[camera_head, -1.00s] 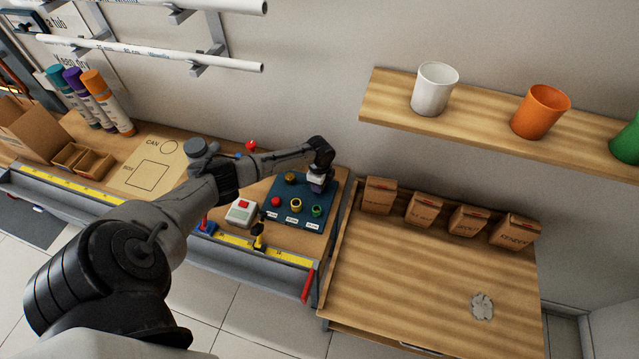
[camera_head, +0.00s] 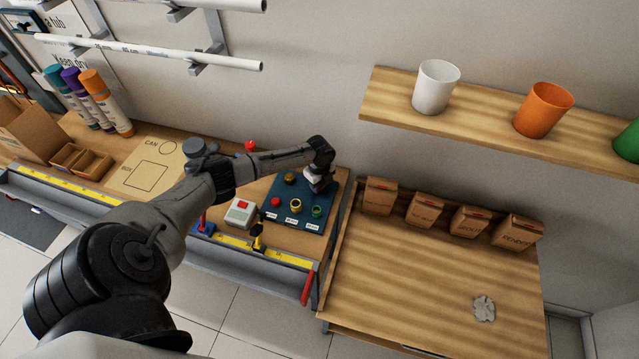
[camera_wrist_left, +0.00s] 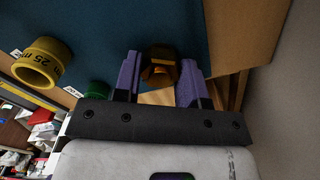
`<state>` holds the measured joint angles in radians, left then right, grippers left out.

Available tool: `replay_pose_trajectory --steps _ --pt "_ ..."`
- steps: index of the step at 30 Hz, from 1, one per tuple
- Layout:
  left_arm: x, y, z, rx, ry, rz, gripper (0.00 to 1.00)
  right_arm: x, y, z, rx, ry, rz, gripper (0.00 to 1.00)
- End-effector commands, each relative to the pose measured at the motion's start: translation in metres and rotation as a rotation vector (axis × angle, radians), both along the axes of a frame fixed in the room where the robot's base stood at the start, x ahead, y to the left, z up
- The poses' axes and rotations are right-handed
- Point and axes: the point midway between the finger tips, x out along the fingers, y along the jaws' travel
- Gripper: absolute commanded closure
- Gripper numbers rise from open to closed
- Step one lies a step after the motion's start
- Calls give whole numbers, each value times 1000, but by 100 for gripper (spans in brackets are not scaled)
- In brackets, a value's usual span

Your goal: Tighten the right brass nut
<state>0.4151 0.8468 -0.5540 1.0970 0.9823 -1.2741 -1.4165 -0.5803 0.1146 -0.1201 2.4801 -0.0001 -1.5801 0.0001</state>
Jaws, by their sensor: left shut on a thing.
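The right brass nut (camera_wrist_left: 160,66) shows in the left wrist view, between the two purple fingers of my left gripper (camera_wrist_left: 160,80). The fingers are shut on its sides. In the head view my left gripper (camera_head: 317,187) reaches down at the back right of the dark blue board (camera_head: 286,211) and hides this nut. Another brass piece (camera_head: 290,178) stands on the board to its left. My right gripper is not in view.
The board also carries a red piece (camera_head: 275,202), a yellow ring (camera_head: 295,205) and a green ring (camera_head: 317,211). A box with a red button (camera_head: 240,211) stands left of it. A shelf with cups (camera_head: 380,98) is at upper right. The right table (camera_head: 420,275) is mostly clear.

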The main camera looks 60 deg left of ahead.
Motion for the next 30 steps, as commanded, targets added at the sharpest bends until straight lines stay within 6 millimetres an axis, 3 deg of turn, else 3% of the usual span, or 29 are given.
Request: replay_pose_trajectory --steps 10,11,18,26,30 --pt "0 0 1 0 -1 -5 85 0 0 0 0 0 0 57" --pt "0 0 1 1 -1 -5 59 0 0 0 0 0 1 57" --pt "0 0 0 1 0 -3 37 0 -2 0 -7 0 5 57" --pt "0 0 2 1 0 -2 37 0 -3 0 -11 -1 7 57" --pt "0 0 14 0 -1 -2 37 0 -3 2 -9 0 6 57"
